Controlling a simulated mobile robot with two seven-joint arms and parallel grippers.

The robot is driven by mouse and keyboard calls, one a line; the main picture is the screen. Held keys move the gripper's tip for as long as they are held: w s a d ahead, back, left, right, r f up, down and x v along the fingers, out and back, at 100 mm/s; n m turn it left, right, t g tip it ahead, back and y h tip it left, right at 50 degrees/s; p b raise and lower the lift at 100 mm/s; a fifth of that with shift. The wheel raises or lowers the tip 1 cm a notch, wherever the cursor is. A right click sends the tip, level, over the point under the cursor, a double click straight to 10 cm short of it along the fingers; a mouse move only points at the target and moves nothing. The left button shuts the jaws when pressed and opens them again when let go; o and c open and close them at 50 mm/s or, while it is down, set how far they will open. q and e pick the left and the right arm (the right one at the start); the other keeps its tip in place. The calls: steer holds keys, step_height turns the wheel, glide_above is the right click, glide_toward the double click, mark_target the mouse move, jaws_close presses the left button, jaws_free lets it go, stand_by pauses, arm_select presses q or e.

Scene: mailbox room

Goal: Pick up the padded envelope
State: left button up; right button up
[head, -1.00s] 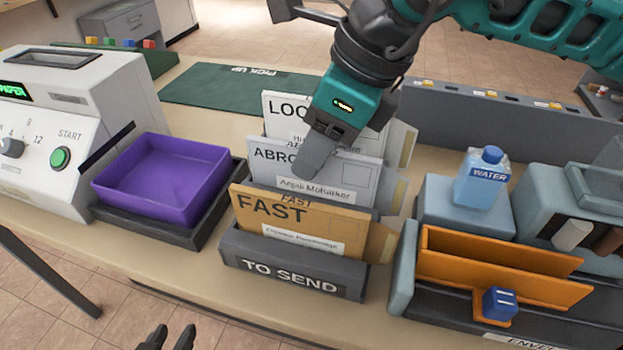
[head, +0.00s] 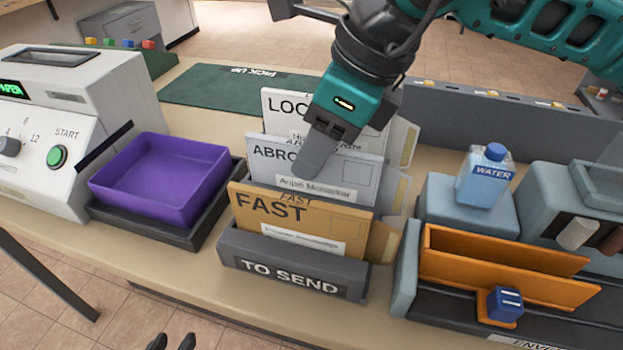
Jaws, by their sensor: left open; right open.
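A grey TO SEND holder (head: 238,258) stands on the counter with upright cards marked FAST (head: 330,220), ABROAD (head: 268,168) and LOCAL (head: 285,108). The FAST piece is tan and has a white name label. Tan and pale edges stick out at the right behind the cards; I cannot tell which piece is the padded envelope. My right gripper (head: 316,160) is open and points down in front of the ABROAD card, above and behind the FAST piece. One finger hides the other, and contact is unclear. My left gripper (head: 171,342) is open and empty at the bottom edge, only its fingertips showing.
A purple tray (head: 150,190) and a white machine (head: 95,110) stand at the left. A green PICK UP mat (head: 215,88) lies behind.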

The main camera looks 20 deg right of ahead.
stand_by(0.3)
jaws_close()
stand_by(0.4)
